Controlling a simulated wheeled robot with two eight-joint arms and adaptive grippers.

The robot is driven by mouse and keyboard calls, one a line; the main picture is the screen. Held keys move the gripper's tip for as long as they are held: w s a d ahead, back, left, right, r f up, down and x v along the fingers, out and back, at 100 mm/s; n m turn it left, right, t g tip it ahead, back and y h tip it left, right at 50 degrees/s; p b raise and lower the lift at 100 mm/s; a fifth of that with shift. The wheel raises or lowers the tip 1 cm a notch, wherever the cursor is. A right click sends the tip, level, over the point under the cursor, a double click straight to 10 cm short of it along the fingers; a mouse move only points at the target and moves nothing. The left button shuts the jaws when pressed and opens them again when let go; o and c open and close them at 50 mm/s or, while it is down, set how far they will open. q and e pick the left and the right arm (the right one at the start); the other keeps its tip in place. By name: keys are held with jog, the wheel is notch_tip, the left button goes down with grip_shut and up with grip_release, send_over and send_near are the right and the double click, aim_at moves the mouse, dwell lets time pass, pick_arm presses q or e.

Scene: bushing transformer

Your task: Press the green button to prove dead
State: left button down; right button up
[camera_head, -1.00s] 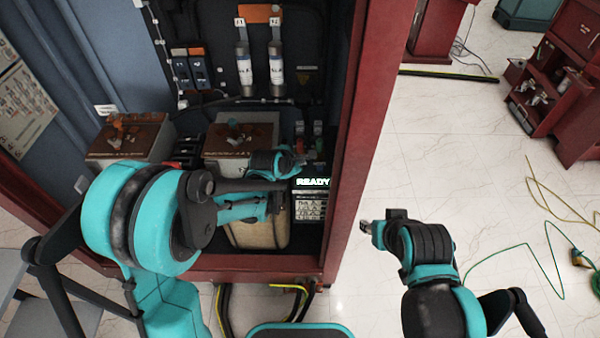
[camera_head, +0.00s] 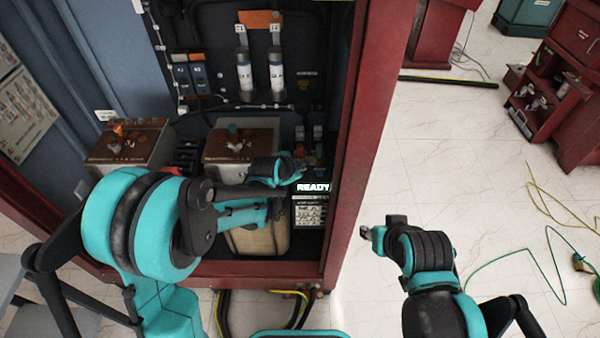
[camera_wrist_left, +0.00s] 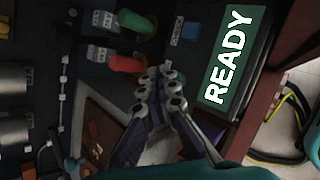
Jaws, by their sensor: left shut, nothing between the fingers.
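The green button (camera_wrist_left: 138,22) shows at the top of the left wrist view, on the dark panel inside the cabinet. A red button (camera_wrist_left: 128,64) sits just below it. The lit READY screen (camera_wrist_left: 230,60) is to the right; it also shows in the head view (camera_head: 313,188). My left gripper (camera_wrist_left: 168,76) is shut and empty, its tips close to the red button and apart from the green one in the picture. I cannot tell whether it touches anything.
The red cabinet frame (camera_head: 362,130) stands close to the right of the panel. Two brown-topped boxes (camera_head: 240,145) and two silver cylinders (camera_head: 244,72) are inside the cabinet. Yellow-green cables (camera_head: 550,270) lie on the floor at right. The floor beside the cabinet is mostly clear.

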pick_arm(q)
jog(key=shift+f, duration=0.15)
dwell(0.3)
jog(key=shift+f+b, duration=0.3)
jog(key=shift+b, duration=0.1)
jog(key=shift+f+b, duration=0.3)
jog(key=shift+f, duration=0.1)
dwell(0.5)
dwell(0.3)
jog(key=shift+r+p, duration=0.65)
jog(key=shift+r, duration=0.25)
notch_tip(320, 180, up, 5)
jog(key=p, duration=0.3)
jog(key=shift+p, duration=0.4)
